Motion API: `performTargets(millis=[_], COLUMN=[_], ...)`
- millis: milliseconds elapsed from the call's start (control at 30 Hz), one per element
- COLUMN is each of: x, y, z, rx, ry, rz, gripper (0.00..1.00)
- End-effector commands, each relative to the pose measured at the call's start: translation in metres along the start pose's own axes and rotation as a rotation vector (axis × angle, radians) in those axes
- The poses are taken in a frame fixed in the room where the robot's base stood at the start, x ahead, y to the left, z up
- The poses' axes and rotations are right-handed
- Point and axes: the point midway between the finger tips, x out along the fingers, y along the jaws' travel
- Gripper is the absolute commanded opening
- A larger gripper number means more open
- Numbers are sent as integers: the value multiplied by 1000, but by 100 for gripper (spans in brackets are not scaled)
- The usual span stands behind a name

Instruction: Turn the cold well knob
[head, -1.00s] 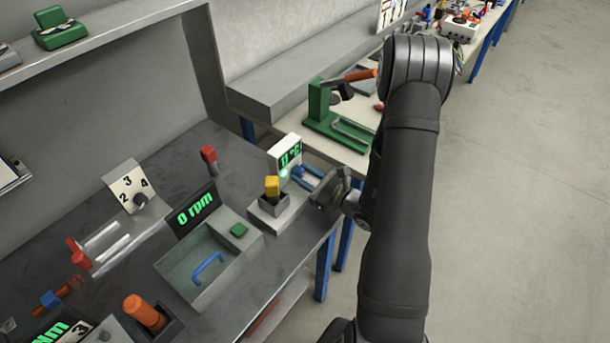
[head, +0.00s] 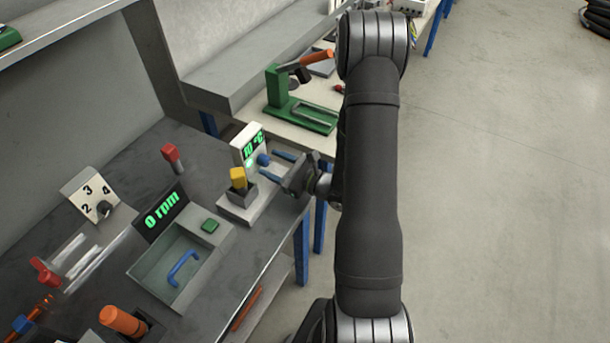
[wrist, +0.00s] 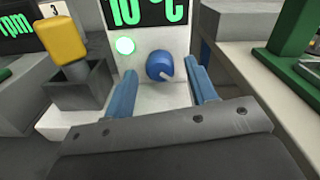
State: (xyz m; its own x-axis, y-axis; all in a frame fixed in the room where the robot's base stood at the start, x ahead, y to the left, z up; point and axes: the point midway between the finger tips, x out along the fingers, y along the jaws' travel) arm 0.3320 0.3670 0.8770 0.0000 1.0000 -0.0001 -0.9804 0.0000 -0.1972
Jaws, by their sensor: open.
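The cold well (head: 239,207) is a white unit near the bench's right edge. Its green display (head: 253,145) reads 10 °C, and the reading also shows large in the wrist view (wrist: 148,12). Its blue knob (head: 263,159) sits on the front panel below the display. In the wrist view the knob (wrist: 160,66) has a pale pointer aimed down and right, and a green light (wrist: 125,46) glows to its left. My gripper (head: 275,163) is open, with its blue fingers (wrist: 163,87) on either side of and short of the knob. The fingers appear apart from it.
A yellow-topped block (head: 238,178) stands in the well, left of the knob. A 0 rpm device (head: 163,215) with a blue-handled lid is further left. A green press (head: 290,105) stands on the table behind.

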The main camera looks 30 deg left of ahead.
Motion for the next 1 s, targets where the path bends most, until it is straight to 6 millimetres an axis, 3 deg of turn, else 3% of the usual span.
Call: performTargets(millis=[700,1000], x=[-119,-154], y=[-1,0], z=[0,0], rx=[1,1], ry=[2,1], rz=[-6,-3], gripper=[52,52])
